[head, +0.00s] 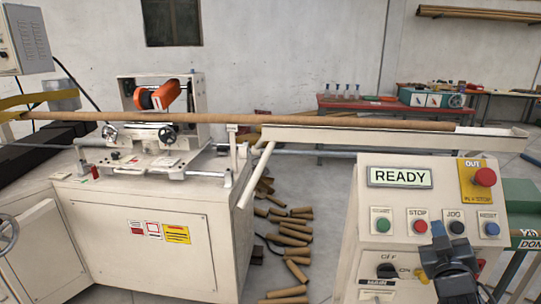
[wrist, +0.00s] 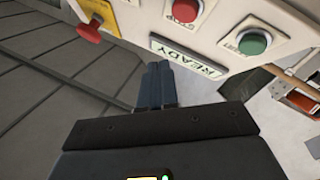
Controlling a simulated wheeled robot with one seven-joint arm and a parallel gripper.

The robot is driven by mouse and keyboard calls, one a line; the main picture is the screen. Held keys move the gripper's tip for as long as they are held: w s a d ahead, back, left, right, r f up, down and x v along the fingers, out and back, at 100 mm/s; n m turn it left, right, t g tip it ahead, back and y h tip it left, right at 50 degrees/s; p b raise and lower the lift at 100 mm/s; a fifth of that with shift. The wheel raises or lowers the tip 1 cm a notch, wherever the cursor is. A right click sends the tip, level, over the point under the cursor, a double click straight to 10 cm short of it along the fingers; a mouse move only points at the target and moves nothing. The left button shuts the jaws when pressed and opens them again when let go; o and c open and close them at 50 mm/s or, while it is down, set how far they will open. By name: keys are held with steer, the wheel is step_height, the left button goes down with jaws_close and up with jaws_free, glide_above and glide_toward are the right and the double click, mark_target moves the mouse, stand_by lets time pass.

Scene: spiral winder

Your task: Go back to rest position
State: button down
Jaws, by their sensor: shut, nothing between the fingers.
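My gripper (head: 439,236) is at the lower right of the head view, in front of the control panel's lower right part. It is dark, shut and empty. In the wrist view its shut fingers (wrist: 158,88) point toward the panel, near the READY display (wrist: 188,56). In the head view the READY display (head: 400,177) is lit above a row of buttons. These include a green START button (head: 383,226), a red STOP button (head: 420,226), a black JOG button (head: 457,227) and a blue button (head: 491,229). I cannot tell whether the fingers touch the panel.
A red emergency button (head: 485,177) on a yellow plate sits at the panel's upper right. The winder (head: 160,225) stands at left with a long brown tube (head: 250,121) across it. Several cut tubes (head: 290,240) lie on the floor between. A red table (head: 370,104) stands behind.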

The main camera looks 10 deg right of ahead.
steer(key=s+a+f+y, duration=0.3)
steer(key=s+a+f, duration=0.2)
steer(key=s+a, duration=0.5)
steer(key=s+a+f+y, duration=0.3)
steer(key=s+a+f, duration=0.3)
steer(key=s, duration=0.6)
steer(key=s+a+r+y, duration=0.1)
steer(key=s+a+r, duration=0.1)
steer(key=s, duration=0.5)
steer(key=s+a+r+g+y, duration=0.1)
steer(key=s+a+r, duration=0.2)
steer(key=s, duration=0.4)
steer(key=s+a+r+y, duration=0.1)
steer(key=s+a+r, duration=0.2)
steer(key=s, duration=0.5)
steer(key=shift+r+g, duration=0.3)
steer(key=shift+r, duration=0.4)
steer(key=shift+s+d, duration=0.1)
steer(key=shift+d, duration=0.05)
